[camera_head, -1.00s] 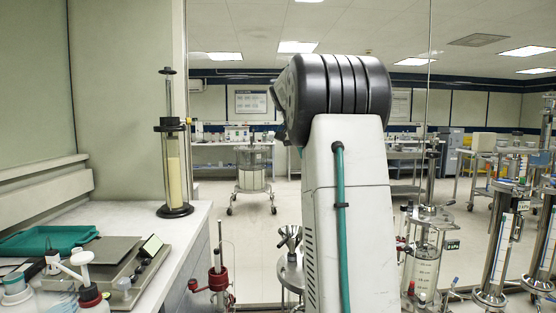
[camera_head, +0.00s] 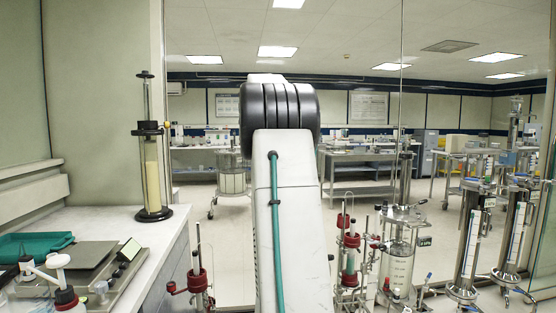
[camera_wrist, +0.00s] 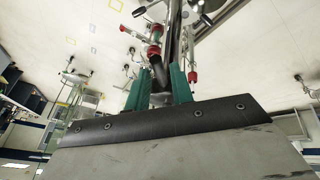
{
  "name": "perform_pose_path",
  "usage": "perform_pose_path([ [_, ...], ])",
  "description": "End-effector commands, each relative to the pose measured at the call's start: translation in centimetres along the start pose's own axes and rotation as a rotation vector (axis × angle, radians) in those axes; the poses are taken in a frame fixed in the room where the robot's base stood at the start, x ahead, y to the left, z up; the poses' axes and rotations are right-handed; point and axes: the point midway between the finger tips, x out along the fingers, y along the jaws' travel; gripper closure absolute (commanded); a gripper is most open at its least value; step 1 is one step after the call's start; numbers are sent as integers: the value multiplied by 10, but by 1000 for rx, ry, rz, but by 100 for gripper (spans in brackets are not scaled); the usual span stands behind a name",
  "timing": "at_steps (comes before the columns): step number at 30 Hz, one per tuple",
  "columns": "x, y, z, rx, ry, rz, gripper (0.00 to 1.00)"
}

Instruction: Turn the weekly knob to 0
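I cannot make out a weekly knob or its marks in any view. My gripper (camera_wrist: 159,82) shows in the wrist view as two teal fingers standing apart, with a gap between them. Red fittings (camera_wrist: 155,40) and a dark rod-like part (camera_wrist: 159,72) appear beyond the fingertips; I cannot tell whether that dark part lies between the fingers or behind them. In the head view my arm hides the gripper. Columns with red clamps (camera_head: 350,240) stand just right of my arm, and another red-fitted stand (camera_head: 198,284) is at its left.
A glass column (camera_head: 152,175) stands on the white bench at left, with a balance (camera_head: 80,262), a teal tray (camera_head: 36,243) and bottles. Steel columns (camera_head: 470,240) crowd the right. A clear cylinder column (camera_head: 398,262) is right of centre. Open floor lies behind.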

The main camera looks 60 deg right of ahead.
Motion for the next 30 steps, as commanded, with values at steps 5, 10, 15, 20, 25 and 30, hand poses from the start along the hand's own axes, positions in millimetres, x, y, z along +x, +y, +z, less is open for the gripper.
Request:
perform_pose_path([
  [5, 0, -1, 1, -2, -1, 0, 65],
  [10, -2, -1, 1, -2, 0, -1, 65],
  [15, -22, -1, 1, -2, 1, -3, 65],
  [20, -50, -2, 1, -2, 1, -3, 65],
  [25, -71, -1, 0, -2, 0, -1, 65],
  [30, -78, -1, 1, -2, -1, 0, 65],
])
